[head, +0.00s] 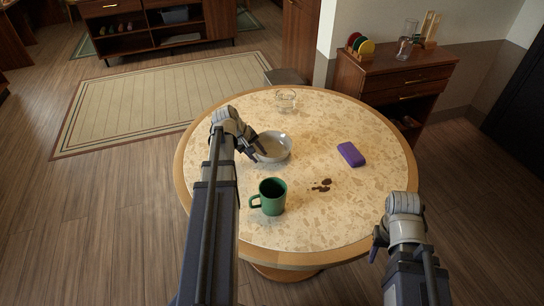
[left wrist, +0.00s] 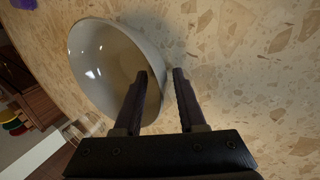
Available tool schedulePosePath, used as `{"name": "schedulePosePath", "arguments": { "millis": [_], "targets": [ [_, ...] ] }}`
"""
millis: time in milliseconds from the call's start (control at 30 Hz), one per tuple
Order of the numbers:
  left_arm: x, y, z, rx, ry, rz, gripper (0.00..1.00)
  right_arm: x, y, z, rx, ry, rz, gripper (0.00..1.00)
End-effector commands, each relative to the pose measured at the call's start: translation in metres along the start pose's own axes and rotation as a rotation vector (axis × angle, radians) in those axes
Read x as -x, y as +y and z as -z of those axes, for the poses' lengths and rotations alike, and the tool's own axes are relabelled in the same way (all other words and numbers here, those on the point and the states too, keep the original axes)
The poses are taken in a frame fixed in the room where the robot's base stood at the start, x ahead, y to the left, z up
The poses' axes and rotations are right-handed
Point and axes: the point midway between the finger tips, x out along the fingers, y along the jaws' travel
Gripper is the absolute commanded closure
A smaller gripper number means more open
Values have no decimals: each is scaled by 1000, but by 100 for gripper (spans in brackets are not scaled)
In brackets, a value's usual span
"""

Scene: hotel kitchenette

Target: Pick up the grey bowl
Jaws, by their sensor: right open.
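The grey bowl (head: 276,147) stands upright on the round table, left of its middle. It looks empty. My left gripper (head: 257,150) is at the bowl's left side. In the left wrist view the bowl (left wrist: 98,62) is at upper left, and my left gripper (left wrist: 160,80) is open. One finger lies over the bowl's inside and the other is outside its rim, with a gap between them. I cannot tell whether either finger touches the bowl. My right gripper (head: 377,244) is open and empty near the table's right front edge.
A green mug (head: 272,197) stands in front of the bowl, close to my left arm. A purple block (head: 351,154) lies to the right, dark stains (head: 322,185) mark the table, and a clear glass dish (head: 286,100) stands at the back. The table's (head: 330,235) front right is clear.

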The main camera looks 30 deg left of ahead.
Motion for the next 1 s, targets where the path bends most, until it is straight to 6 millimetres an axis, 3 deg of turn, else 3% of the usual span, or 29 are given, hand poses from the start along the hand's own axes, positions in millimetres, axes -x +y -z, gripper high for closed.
{"name": "schedulePosePath", "arguments": {
  "millis": [233,600,1000],
  "targets": [
    [-1,0,0,0,0,0,61,-1,0,0,0,0,0,50],
    [-1,0,0,0,0,0,100,-1,0,0,0,0,0,50],
    [-1,0,0,0,0,0,100,-1,0,0,0,0,0,50]
  ]
}}
